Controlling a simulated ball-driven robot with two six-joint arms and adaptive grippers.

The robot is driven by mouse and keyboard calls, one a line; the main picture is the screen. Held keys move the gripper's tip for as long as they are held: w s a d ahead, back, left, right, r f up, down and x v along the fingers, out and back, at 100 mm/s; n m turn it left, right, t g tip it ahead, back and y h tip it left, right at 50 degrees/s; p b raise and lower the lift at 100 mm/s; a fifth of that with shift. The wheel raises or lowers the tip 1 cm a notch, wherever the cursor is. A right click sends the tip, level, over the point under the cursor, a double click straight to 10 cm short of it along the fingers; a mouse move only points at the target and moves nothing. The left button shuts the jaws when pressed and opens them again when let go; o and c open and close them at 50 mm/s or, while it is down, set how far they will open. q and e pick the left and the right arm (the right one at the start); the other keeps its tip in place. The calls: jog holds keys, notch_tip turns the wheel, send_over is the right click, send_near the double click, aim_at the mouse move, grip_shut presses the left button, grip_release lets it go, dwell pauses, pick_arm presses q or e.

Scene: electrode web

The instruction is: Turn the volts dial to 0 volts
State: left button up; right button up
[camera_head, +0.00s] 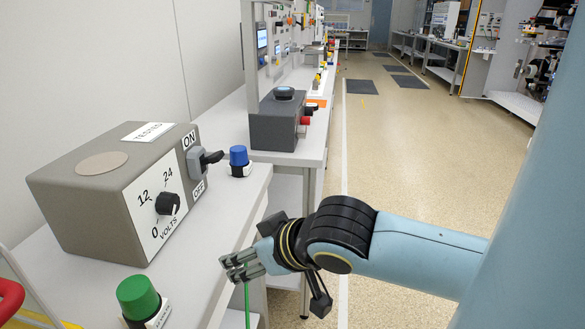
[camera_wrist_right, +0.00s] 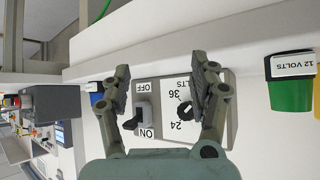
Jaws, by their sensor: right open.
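The grey box carries the black volts dial (camera_head: 168,203), with 0, 12 and 24 printed around it in the head view. The dial also shows in the right wrist view (camera_wrist_right: 185,108), near the printed 24 and 36. I cannot clearly tell where its pointer stands. My right gripper (camera_head: 234,266) is in front of the box, beyond the table's front edge in the head view, apart from the dial. In the wrist view its open fingers (camera_wrist_right: 165,80) frame the box's front panel, with nothing between the tips. My left gripper is not in view.
A black on/off lever (camera_head: 206,160) sits beside the dial on the grey box (camera_head: 85,205). A blue-capped piece (camera_head: 240,160) and a green-capped piece (camera_head: 139,298) flank the box on the white table (camera_head: 215,262). A green cable (camera_head: 247,302) hangs near my right gripper.

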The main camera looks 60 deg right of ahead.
jog(key=s+a+f+n+g, duration=0.1)
jog(key=s+a+n+g, duration=0.25)
jog(key=s+g, duration=0.45)
notch_tip(320, 180, down, 11)
jog(key=s+t+b, duration=0.1)
jog(key=s+b, duration=0.1)
jog(key=shift+s+a+m+y, duration=0.2)
jog(key=shift+m+y, duration=0.1)
jog(key=shift+m, duration=0.05)
jog(key=shift+w, duration=0.1)
jog(key=s+d+f+g, duration=0.1)
jog(key=s+f, duration=0.1)
jog(key=f, duration=0.7)
jog(key=s+d+f+g, duration=0.1)
jog(key=s+f, duration=0.2)
jog(key=f, duration=0.5)
jog(key=s+f, duration=1.4)
jog(key=s, duration=0.3)
jog(key=shift+d+f, duration=0.2)
jog(key=shift+d, duration=0.05)
